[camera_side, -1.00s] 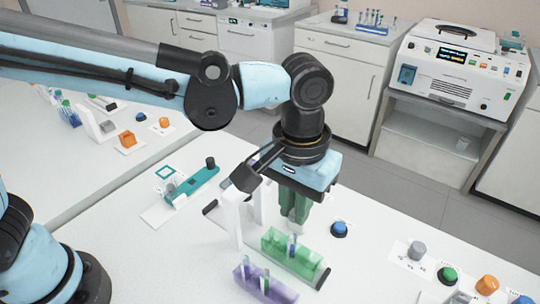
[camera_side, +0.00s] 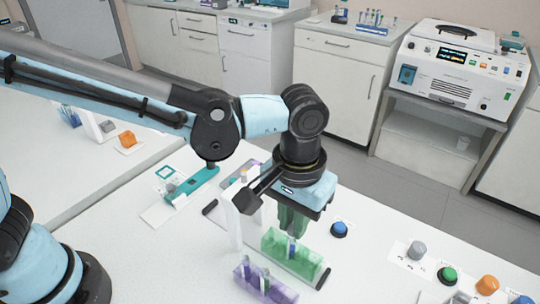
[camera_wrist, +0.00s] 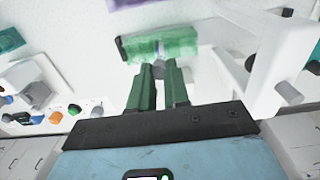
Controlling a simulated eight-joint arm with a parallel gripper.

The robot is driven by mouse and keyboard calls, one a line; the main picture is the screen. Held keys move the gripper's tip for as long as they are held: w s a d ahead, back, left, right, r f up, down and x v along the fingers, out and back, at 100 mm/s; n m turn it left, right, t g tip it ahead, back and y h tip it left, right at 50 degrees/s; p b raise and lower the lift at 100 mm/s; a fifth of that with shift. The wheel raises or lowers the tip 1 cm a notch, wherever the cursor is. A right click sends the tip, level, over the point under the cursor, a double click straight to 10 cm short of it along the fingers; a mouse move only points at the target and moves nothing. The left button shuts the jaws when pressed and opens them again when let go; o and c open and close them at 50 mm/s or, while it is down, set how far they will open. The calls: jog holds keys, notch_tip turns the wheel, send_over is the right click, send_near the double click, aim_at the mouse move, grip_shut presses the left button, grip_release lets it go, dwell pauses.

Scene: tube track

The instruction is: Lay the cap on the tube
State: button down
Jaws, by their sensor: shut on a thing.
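My gripper (camera_side: 292,232) points straight down with its green fingers over the green rack (camera_side: 310,264). In the wrist view the fingers (camera_wrist: 158,68) are close together with a small greyish thing between their tips, which looks like the cap; the fingers hide most of it. A tube with a blue body (camera_side: 291,249) stands upright in the green rack, just below the fingertips. I cannot tell whether the held thing touches the tube. The green rack also shows in the wrist view (camera_wrist: 185,42), beyond the fingertips.
A purple rack (camera_side: 278,290) with tubes stands in front of the green rack. A white upright stand (camera_side: 236,228) is close on the left of my gripper. A blue knob (camera_side: 339,229) is to the right, with more coloured knobs further right. The teal device (camera_side: 197,186) lies behind left.

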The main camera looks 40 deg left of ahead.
jog(key=shift+f, duration=0.1)
dwell(0.6)
jog(key=c, duration=1)
grip_release()
notch_tip(320, 180, up, 12)
jog(key=shift+r, duration=0.1)
dwell(0.5)
jog(key=a+f+t, duration=0.2)
jog(key=a, duration=0.6)
jog(key=s+a+f+t, duration=0.1)
jog(key=a+f+t, duration=0.1)
jog(key=a, duration=0.7)
jog(key=s+a+f+t, duration=0.1)
jog(key=a+f+t, duration=0.2)
jog(key=a, duration=0.6)
jog(key=shift+f, duration=0.4)
